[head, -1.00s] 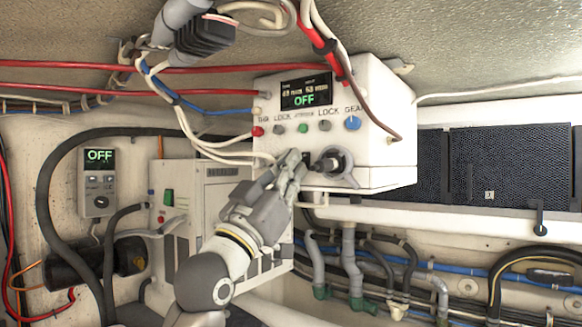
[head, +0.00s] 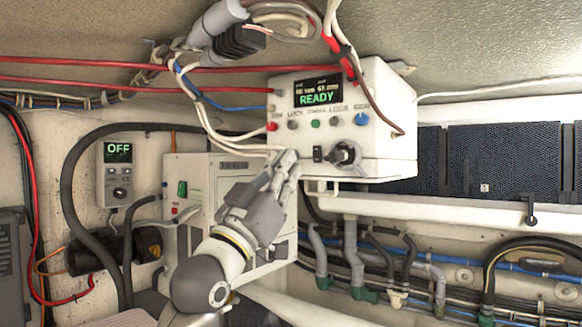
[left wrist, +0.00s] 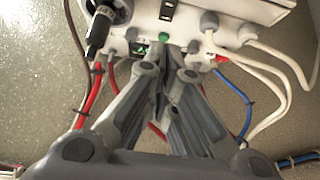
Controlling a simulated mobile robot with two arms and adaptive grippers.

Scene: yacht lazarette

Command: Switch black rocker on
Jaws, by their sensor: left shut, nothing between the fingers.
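The black rocker (head: 317,153) sits low on the front of the white control box (head: 375,131), left of a black rotary handle (head: 342,155). The box's screen (head: 317,92) reads READY in green. My left gripper (head: 287,162) is shut and empty, its fingertips just left of the rocker and apart from it in the picture. In the left wrist view the box appears upside down; the rocker (left wrist: 167,10) shows at the top, beyond the shut fingers (left wrist: 176,62). Which side of the rocker is pressed is too small to tell. My right gripper is not in view.
A row of coloured knobs (head: 315,123) lies above the rocker. Cables hang around the box's left side. A smaller box (head: 118,172) at left reads OFF. A white cabinet (head: 200,195) stands behind my left arm; hoses (head: 350,250) run below the box.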

